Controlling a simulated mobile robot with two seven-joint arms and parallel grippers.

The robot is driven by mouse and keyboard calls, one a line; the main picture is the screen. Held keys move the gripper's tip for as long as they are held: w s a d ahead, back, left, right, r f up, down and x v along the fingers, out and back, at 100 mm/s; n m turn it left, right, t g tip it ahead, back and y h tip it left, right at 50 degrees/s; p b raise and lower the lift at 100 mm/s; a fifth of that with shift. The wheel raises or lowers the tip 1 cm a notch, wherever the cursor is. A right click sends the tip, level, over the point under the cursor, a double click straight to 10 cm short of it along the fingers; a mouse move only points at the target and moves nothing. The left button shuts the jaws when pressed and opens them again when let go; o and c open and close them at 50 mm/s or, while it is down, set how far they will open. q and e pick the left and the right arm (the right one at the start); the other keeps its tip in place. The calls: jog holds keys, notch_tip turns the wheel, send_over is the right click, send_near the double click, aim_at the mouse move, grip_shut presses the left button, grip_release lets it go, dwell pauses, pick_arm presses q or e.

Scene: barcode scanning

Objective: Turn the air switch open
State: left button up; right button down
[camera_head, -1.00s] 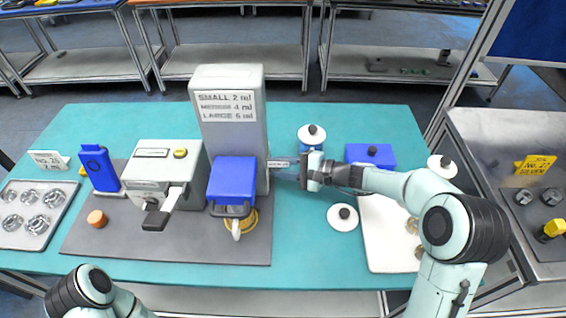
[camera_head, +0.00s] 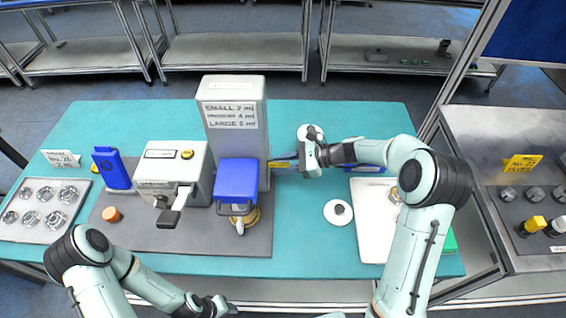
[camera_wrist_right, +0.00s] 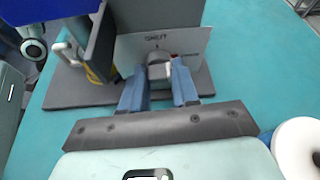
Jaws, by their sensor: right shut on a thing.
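The air switch is a small grey knob (camera_wrist_right: 158,72) with a pale lever on a labelled plate (camera_wrist_right: 190,48), seen in the right wrist view. The plate is on the right side of the tall grey machine (camera_head: 232,90). My right gripper (camera_wrist_right: 160,88) has its two blue fingers around the knob and is shut on it. In the head view the right gripper (camera_head: 293,161) reaches that side from the right, and the knob is hidden there. My left gripper (camera_head: 222,306) is low at the bottom edge, away from the machine; its finger opening is too small to judge.
A blue block (camera_head: 236,182) sits on the machine's front. A grey device with a lever (camera_head: 172,168) and a blue stand (camera_head: 112,168) are left of it. White round lids (camera_head: 338,212) and a white tray (camera_head: 370,238) lie to the right. Teal table (camera_head: 300,245) is clear in front.

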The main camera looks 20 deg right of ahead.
jog(key=shift+w+r+m, duration=0.1)
jog(key=shift+m, duration=0.3)
jog(key=shift+g, duration=0.3)
jog(key=c, duration=0.9)
grip_release()
jog(key=shift+o, duration=0.2)
jog(key=v, duration=1.3)
jog(key=shift+d, duration=0.25)
